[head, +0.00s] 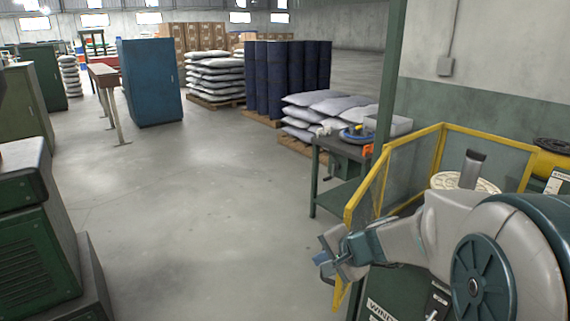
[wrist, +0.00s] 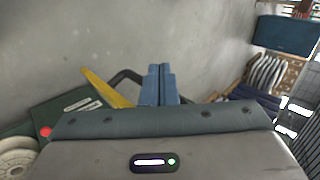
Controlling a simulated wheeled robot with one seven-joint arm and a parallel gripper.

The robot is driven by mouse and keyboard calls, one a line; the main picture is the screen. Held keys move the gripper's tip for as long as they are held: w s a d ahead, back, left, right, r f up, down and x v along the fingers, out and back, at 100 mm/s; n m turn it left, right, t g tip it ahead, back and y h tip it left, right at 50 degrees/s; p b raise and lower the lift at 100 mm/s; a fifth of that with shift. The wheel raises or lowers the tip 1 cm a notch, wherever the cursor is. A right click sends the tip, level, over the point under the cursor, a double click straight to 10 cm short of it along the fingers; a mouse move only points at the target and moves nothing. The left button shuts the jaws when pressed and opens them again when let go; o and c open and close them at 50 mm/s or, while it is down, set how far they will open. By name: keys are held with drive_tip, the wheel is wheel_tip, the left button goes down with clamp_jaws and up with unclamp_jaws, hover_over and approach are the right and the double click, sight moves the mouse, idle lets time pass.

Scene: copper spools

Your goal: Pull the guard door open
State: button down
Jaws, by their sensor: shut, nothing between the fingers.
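The guard door (head: 379,176) is a yellow-framed clear panel at the right in the head view. It stands on a green machine labelled as a winder, and my arm covers its lower part. In the wrist view the yellow frame (wrist: 106,88) runs slantwise left of my fingers. A dark curved handle (wrist: 124,76) shows between the frame and the fingers, partly hidden behind my gripper. My gripper (head: 322,258) is at the door's near left edge in the head view. Its blue fingertips (wrist: 159,70) are shut together and empty; I cannot tell whether they touch the handle.
A workbench (head: 340,150) with tools stands just behind the door. A pale spool (head: 450,182) sits behind the guard. A red button (wrist: 45,131) is on the machine. Green cabinets (head: 35,255) stand at the near left. The floor (head: 200,210) between is clear.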

drive_tip(key=s+d+r+n+g+h+p, duration=0.1)
drive_tip(key=s+r+n+g+h+p, duration=0.1)
drive_tip(key=s, duration=0.7)
drive_tip(key=s+d+r+n+g+h+p, duration=0.2)
drive_tip(key=s+r+n+h, duration=0.1)
drive_tip(key=s+n, duration=0.4)
drive_tip(key=s+r, duration=0.1)
drive_tip(key=s, duration=0.2)
drive_tip(key=shift+s+n+p, duration=0.25)
drive_tip(key=shift+n+p, duration=0.05)
drive_tip(key=shift+p, duration=0.05)
drive_tip(key=c, duration=1.5)
unclamp_jaws()
drive_tip(key=shift+s+d+r+h, duration=0.15)
drive_tip(key=shift+s+d+h, duration=0.1)
drive_tip(key=shift+d+h, duration=0.05)
